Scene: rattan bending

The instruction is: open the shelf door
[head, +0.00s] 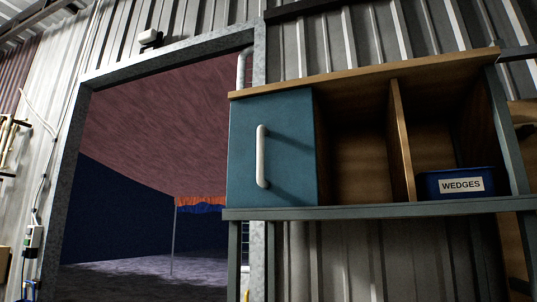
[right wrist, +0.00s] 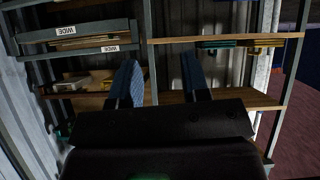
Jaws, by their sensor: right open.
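The teal shelf door (head: 290,130) covers the left compartment of the wall shelf (head: 370,211) in the head view and looks shut. A white vertical bar handle (head: 262,157) is fixed on its front, left of the door's middle. Neither gripper shows in the head view. In the right wrist view my right gripper (right wrist: 156,64) has its two blue-padded fingers spread with nothing between them. The teal door and its handle cannot be made out in that view, so the distance from this gripper to the handle cannot be told.
A blue bin labelled WEDGES (head: 458,184) stands in the shelf's open right compartment; the middle compartment looks empty. A large doorway (head: 150,170) opens left of the shelf. The right wrist view shows racks with a WIDE-labelled tray (right wrist: 80,34) and a wooden board (right wrist: 225,41).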

